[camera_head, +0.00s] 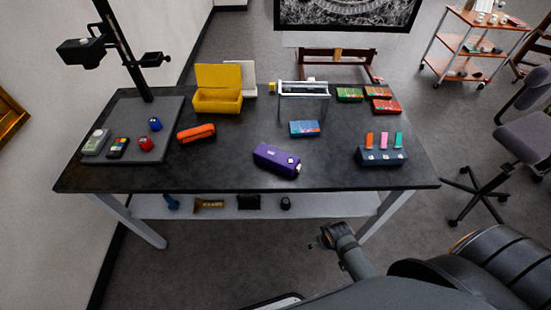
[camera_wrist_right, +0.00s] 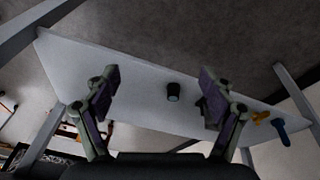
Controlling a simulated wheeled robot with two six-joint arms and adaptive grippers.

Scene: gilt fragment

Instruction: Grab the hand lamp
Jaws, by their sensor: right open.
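A short dark cylinder (camera_head: 286,203), possibly the hand lamp, stands on the white lower shelf under the table. In the right wrist view this cylinder (camera_wrist_right: 173,92) appears between the fingers but beyond them, not touched. A blue elongated item (camera_head: 171,202) at the left of the shelf is also lamp-like; it shows at the right in the wrist view (camera_wrist_right: 281,131). I cannot tell for certain which is the lamp. My right gripper (camera_wrist_right: 160,95) is open and empty, facing the shelf. In the head view it is in front of the table at lower right. My left gripper is not in view.
The shelf (camera_head: 330,207) also holds a yellow item (camera_head: 209,204) and a black box (camera_head: 248,202). The dark tabletop (camera_head: 230,165) above carries a purple case (camera_head: 277,160), an orange case (camera_head: 195,132) and several other items. Table legs (camera_head: 385,213) flank the shelf.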

